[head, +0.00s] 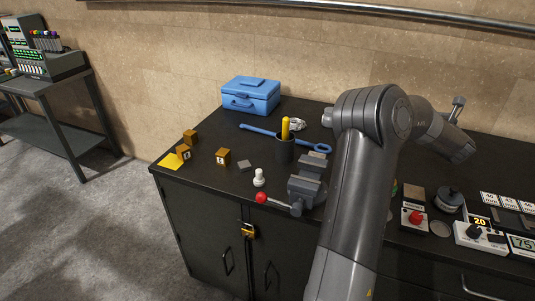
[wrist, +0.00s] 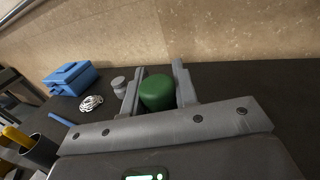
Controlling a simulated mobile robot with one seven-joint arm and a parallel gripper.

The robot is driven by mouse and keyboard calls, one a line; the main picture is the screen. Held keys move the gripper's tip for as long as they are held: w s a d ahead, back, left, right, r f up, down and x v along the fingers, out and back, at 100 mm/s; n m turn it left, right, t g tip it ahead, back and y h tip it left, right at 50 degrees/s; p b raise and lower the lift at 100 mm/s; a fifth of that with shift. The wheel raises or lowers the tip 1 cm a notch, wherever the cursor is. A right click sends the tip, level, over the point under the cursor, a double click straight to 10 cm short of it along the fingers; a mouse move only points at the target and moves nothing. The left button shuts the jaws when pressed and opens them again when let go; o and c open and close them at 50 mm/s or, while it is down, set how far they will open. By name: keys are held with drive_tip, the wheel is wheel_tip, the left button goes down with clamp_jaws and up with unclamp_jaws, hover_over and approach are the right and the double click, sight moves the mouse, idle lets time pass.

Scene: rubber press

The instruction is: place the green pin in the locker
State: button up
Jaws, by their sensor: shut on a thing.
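In the wrist view, my gripper (wrist: 159,78) is shut on the green pin (wrist: 157,92). Its rounded green top shows between the two fingers; its lower part is hidden behind the gripper body. In the head view, my arm reaches to the right over the bench, and I cannot make out the pin there. Nothing is plainly marked as the locker. The dark cabinet (head: 200,232) under the bench has shut doors, with a yellow padlock (head: 250,231) at their handles.
On the bench are a blue toolbox (head: 251,95), a dark cup (head: 285,150) with a yellow-handled tool, a blue wrench (head: 262,129), a grey vise (head: 309,178) and small brown blocks (head: 223,156). Control boxes (head: 481,238) stand at the right. My arm hides part of the bench.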

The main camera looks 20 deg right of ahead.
drive_tip(key=w+a+n+t+y, duration=0.2)
drive_tip(key=w+a+n+y, duration=0.25)
drive_tip(key=w+a, duration=1.95)
drive_tip(key=w+a+n+y, duration=0.1)
drive_tip(key=w+a+y, duration=0.3)
drive_tip(key=a, duration=0.8)
drive_tip(key=w+a+n+y, duration=0.15)
drive_tip(key=w+a, duration=0.35)
drive_tip(key=a, duration=0.7)
drive_tip(key=shift+g, duration=0.3)
drive_tip(key=f, duration=1.5)
drive_tip(key=shift+a, duration=0.2)
drive_tip(key=shift+f, duration=0.15)
drive_tip(key=o, duration=1)
drive_tip(key=shift+o, duration=0.2)
